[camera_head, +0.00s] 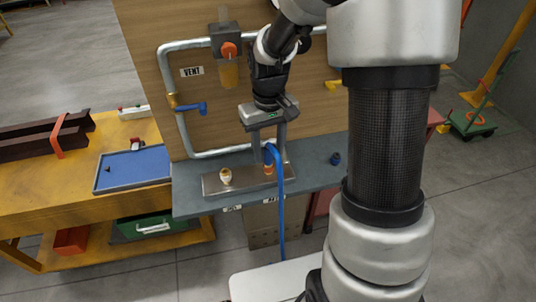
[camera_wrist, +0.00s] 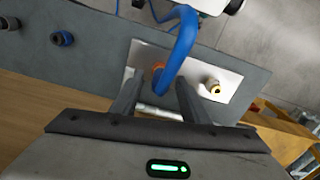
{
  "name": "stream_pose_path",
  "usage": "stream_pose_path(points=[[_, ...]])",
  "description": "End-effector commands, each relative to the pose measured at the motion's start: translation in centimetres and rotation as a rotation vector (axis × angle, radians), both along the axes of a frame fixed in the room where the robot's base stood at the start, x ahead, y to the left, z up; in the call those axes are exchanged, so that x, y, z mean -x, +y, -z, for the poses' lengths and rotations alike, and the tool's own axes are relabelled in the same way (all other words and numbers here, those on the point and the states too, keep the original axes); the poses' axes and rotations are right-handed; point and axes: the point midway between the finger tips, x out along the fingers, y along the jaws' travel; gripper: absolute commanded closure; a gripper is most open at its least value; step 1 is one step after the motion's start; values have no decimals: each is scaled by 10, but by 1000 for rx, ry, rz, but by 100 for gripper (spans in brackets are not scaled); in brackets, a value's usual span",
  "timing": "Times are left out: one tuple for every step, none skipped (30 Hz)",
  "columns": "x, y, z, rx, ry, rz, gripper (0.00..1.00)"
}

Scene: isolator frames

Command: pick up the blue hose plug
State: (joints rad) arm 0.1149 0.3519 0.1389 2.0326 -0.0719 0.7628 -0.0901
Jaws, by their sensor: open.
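The blue hose (camera_head: 281,210) bends over at its top and ends in a blue plug (camera_head: 268,156) above an orange collar (camera_head: 268,169) on a metal plate. In the wrist view the blue hose (camera_wrist: 184,45) curves down to its end, by the orange collar (camera_wrist: 158,66). My gripper (camera_head: 268,150) points down over the plate and is open. In the wrist view the hose end lies between the two fingers of my gripper (camera_wrist: 158,82), with a gap visible on each side. Whether the plug is seated in the collar cannot be told.
The metal plate (camera_head: 210,184) lies on a grey shelf (camera_head: 310,176). A cream and brass fitting (camera_head: 225,176) stands left of the hose. A small dark blue cap (camera_head: 335,158) sits at right. Behind are a wooden panel and a pipe with a blue valve handle (camera_head: 190,108).

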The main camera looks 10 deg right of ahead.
Motion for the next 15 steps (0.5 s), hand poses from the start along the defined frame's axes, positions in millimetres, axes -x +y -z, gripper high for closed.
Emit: stream_pose_path(points=[[0,0,6,0,1,0,59],[0,0,8,0,0,0,59],[0,0,10,0,-1,0,59],[0,0,10,0,-1,0,59],[0,0,11,0,-1,0,59],[0,0,11,0,-1,0,59],[0,0,11,0,-2,0,59],[0,0,10,0,-2,0,59],[0,0,10,0,-2,0,59],[0,0,10,0,-2,0,59],[0,0,10,0,-2,0,62],[0,0,10,0,-2,0,69],[0,0,10,0,-2,0,74],[0,0,10,0,-2,0,79],[0,0,10,0,-2,0,86]])
